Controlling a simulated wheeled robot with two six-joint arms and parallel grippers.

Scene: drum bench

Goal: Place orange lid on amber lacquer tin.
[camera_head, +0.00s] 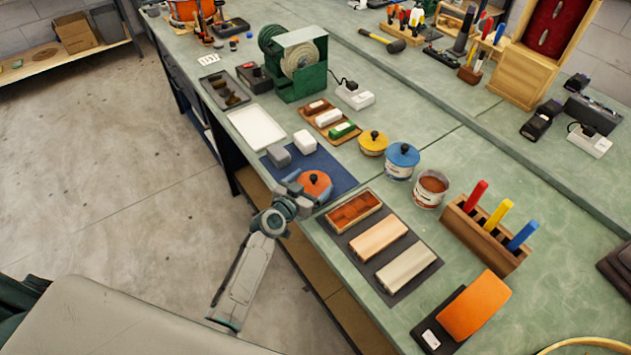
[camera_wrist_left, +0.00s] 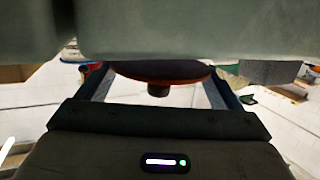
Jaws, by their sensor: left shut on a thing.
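The orange lid (camera_head: 314,183), a shallow dome with a dark knob, is at my left gripper (camera_head: 303,193) over the blue mat's near edge. My left gripper is shut on it. In the left wrist view the orange lid (camera_wrist_left: 160,71) lies across between the two fingers, its knob below the rim. I cannot tell whether it touches the mat. The amber lacquer tin (camera_head: 431,188) stands open and upright to the right, apart from the gripper, with reddish-brown content showing. My right gripper is not in view.
A blue-lidded tin (camera_head: 402,160) and a yellow-lidded tin (camera_head: 373,143) stand left of the open tin. A tray of blocks (camera_head: 379,243) lies in front of it. A wooden holder (camera_head: 484,236) with coloured handles stands to its right. The blue mat (camera_head: 335,170) holds grey and white blocks.

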